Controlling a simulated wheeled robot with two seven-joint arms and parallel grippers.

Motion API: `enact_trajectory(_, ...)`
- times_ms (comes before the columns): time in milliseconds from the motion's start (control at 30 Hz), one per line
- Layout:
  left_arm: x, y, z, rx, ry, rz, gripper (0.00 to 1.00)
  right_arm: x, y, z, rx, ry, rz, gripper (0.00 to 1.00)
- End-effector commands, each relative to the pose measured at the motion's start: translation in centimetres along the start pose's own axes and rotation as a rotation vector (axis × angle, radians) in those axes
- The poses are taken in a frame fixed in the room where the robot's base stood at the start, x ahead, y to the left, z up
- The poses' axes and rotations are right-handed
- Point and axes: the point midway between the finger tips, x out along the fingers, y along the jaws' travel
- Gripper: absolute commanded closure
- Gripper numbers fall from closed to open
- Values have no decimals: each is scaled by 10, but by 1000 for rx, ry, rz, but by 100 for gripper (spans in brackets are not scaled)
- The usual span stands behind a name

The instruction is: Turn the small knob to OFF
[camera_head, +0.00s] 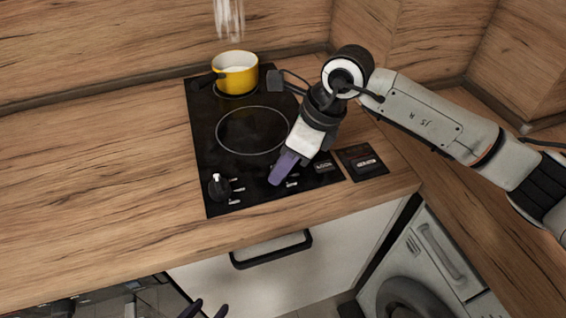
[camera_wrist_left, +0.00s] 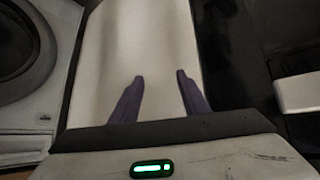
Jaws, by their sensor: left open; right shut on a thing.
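The black cooktop (camera_head: 205,130) is set in the wooden counter. A black knob with a white mark (camera_head: 218,187) stands at its front left corner, with white markings beside it. My right gripper (camera_head: 276,182) reaches down to the front right part of the cooktop, its purple fingers shut. What they hold, taken to be the small knob, is hidden behind the fingers; white markings show just beside them. My left gripper (camera_head: 205,311) is low in front of the counter, only its fingertips showing. In the left wrist view its fingers (camera_wrist_left: 160,76) are apart and empty.
A yellow pot (camera_head: 236,74) stands on the rear burner. Two small dark labelled items (camera_head: 362,163) lie near the right front of the cooktop. A white drawer with a black handle (camera_head: 271,249) and a front-loading washer (camera_head: 425,262) are below. The counter's left side is clear.

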Motion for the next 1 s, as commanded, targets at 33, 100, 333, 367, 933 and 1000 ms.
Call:
enact_trajectory(33, 0, 0, 1, 0, -1, 0, 58, 0, 0, 0, 0, -1, 0, 96)
enact_trajectory(100, 1, 0, 3, -1, -3, 0, 58, 0, -1, 0, -6, 0, 2, 96)
enact_trajectory(333, 9, 0, 16, -2, -9, 0, 58, 2, -2, 0, -76, 2, 30, 96)
enact_trajectory(367, 11, -1, 18, -2, -9, 0, 58, 2, -2, 0, -91, 2, 37, 96)
enact_trajectory(933, 42, -1, 47, 7, -13, 4, 58, 1, -6, 3, -536, 23, 221, 96)
enact_trajectory(1000, 43, 1, 46, 8, -9, 8, 58, 1, -6, 3, -587, 25, 242, 96)
